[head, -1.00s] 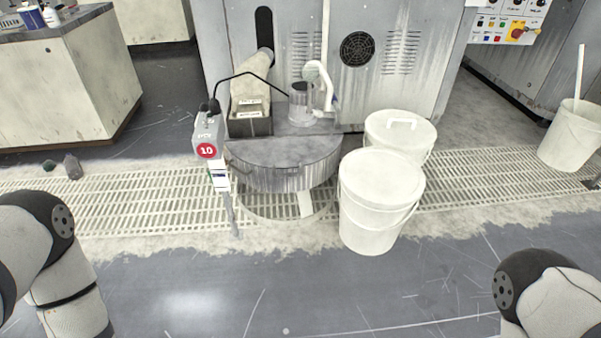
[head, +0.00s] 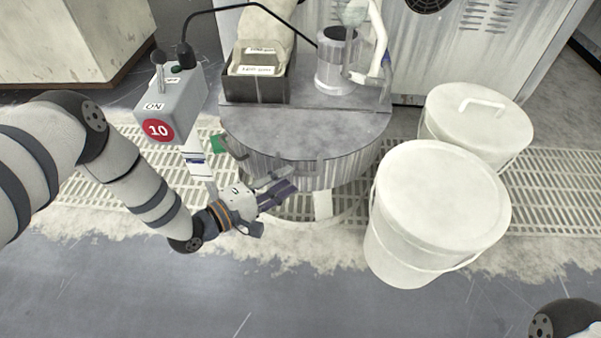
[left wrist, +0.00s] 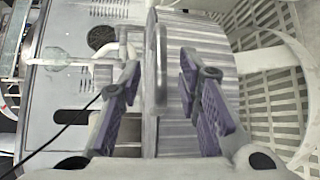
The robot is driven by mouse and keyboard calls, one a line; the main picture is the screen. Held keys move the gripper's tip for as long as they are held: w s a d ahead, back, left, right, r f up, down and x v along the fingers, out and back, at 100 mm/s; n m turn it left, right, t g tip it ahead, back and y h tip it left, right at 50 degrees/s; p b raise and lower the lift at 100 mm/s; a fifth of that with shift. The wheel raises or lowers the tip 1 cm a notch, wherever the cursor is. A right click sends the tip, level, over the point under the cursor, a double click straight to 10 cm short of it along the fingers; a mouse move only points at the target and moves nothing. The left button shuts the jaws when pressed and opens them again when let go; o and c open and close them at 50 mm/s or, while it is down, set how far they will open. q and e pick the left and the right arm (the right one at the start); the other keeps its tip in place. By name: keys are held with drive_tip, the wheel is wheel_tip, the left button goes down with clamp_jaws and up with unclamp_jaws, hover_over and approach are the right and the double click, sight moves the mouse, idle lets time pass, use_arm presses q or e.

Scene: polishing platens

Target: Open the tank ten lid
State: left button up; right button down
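Tank ten is a round ribbed metal tank (head: 305,174) with a flat grey lid (head: 300,130) on its top, lying level and closed. A grey box (head: 178,105) with a red "10" sign stands at its left. My left gripper (head: 279,186) is in front of the tank's front left side, below the lid's rim. In the left wrist view the purple fingers (left wrist: 160,92) are open and apart. A grey bar handle (left wrist: 161,60) shows between them, with the ribbed tank wall (left wrist: 206,48) behind; contact cannot be told. My right gripper is out of view.
Two white lidded buckets (head: 437,200) (head: 478,122) stand right of the tank. A dark bin with labelled cards (head: 256,86) and a clear cylinder (head: 334,62) stand behind the lid. Grating (head: 95,180) surrounds the tank; the grey floor in front is clear.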

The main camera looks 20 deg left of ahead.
sight(295, 174)
use_arm(q)
drive_tip(key=x, duration=0.4)
drive_tip(key=shift+w+f+b, duration=0.1)
drive_tip(key=shift+b, duration=0.3)
drive_tip(key=shift+w+d, duration=0.1)
drive_tip(key=shift+w, duration=0.15)
clamp_jaws()
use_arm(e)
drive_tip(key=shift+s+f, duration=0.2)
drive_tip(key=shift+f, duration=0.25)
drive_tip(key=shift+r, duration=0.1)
